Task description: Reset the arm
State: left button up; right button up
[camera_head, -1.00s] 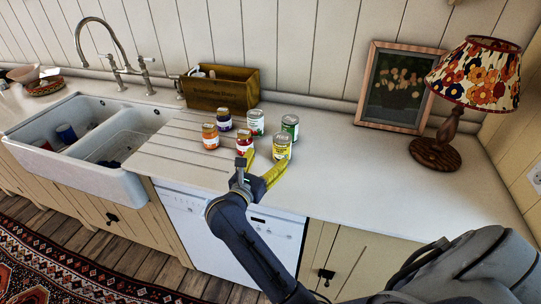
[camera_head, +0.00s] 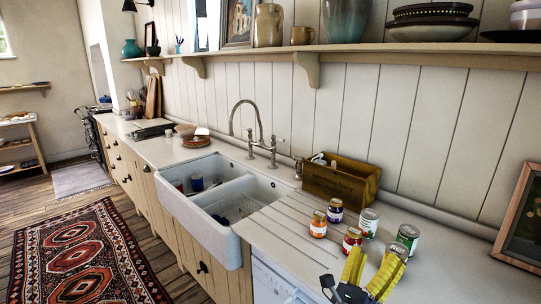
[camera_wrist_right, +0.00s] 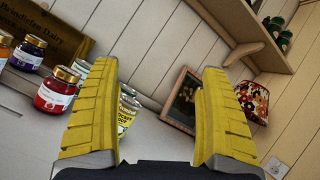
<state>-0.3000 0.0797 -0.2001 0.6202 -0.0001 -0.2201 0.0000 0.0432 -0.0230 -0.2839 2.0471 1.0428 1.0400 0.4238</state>
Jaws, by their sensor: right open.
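My right gripper (camera_head: 372,260) is open and empty at the lower right of the head view, its yellow fingers apart. It stands in front of a group of jars and cans on the counter. The red jar (camera_head: 352,240) is just left of the fingers, and a yellow-labelled can (camera_head: 397,251) is partly hidden behind them. In the right wrist view, no object sits between the fingers (camera_wrist_right: 158,68); the red jar (camera_wrist_right: 57,90) is left of them and the yellow-labelled can (camera_wrist_right: 127,113) shows beside the left finger. My left gripper is not in view.
An orange jar (camera_head: 318,225), purple-labelled jar (camera_head: 335,211), pale can (camera_head: 369,222) and green can (camera_head: 408,238) stand nearby. Behind is a wooden box (camera_head: 341,184); left is a white double sink (camera_head: 229,239). A picture frame (camera_head: 520,225) leans at the right, below a shelf (camera_head: 400,55).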

jog(key=s+a+n+t+y, duration=0.3)
jog(key=a+n+t+y, duration=0.65)
jog(key=n+y, duration=1)
jog(key=s+a+f+n+g+y, duration=0.2)
jog(key=a+f+n+g, duration=0.4)
jog(key=n, duration=0.8)
jog(key=s+d+f+n+g+h, duration=0.2)
jog(key=s+d+f+n+g, duration=0.25)
jog(key=f, duration=0.45)
jog(key=s+d+f+n+g+h, duration=0.2)
jog(key=s+d+f+n+g, duration=0.25)
jog(key=f, duration=0.55)
jog(key=s+d+f+n+g+h, duration=0.35)
jog(key=s+d+g+h, duration=0.2)
jog(key=s+d, duration=0.55)
jog(key=s+a+f+m+g+y, duration=0.1)
jog(key=a+f, duration=0.2)
jog(key=f, duration=1.3)
jog(key=s+a+f+g+y, duration=0.1)
jog(key=s+a+f, duration=0.15)
jog(key=f, duration=1.25)
jog(key=s+f+m+g+y, duration=0.2)
jog(key=s+f+m, duration=0.1)
jog(key=s+f, duration=1.8)
jog(key=shift+s+g, duration=0.15)
jog(key=shift+g, duration=0.25)
